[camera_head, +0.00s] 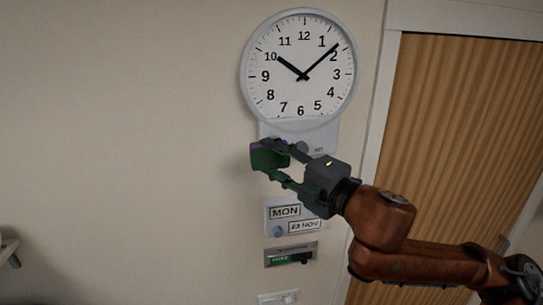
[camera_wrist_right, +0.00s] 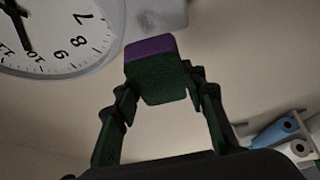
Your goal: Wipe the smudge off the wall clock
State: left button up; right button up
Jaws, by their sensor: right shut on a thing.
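The wall clock (camera_head: 290,90) is round with a white face, black numerals and a pale rim, and hangs high on the wall. Part of it also shows upside down at the upper left of the right wrist view (camera_wrist_right: 55,30). I cannot make out a smudge on its face. My right gripper (camera_head: 272,158) is shut on a green and purple sponge (camera_head: 261,155), below the clock's lower rim and apart from its face. In the right wrist view the sponge (camera_wrist_right: 150,48) sits between both fingers, purple edge outward. My left gripper is not in view.
A pale panel (camera_head: 327,135) sits just under the clock, partly behind my gripper. Below are a MON date sign (camera_head: 283,212), a small grey plate (camera_head: 290,255) and a white fitting (camera_head: 278,298). A wooden door (camera_head: 455,140) is right. Rolls (camera_wrist_right: 275,133) lie on a rack.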

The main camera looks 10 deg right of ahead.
jog(key=shift+s, duration=1.55)
jog(key=shift+w, duration=0.2)
jog(key=w+p, duration=0.1)
jog(key=w, duration=0.4)
jog(key=shift+d, duration=0.1)
jog(key=shift+w+p, duration=0.35)
jog(key=shift+w, duration=0.5)
jog(key=shift+w, duration=1)
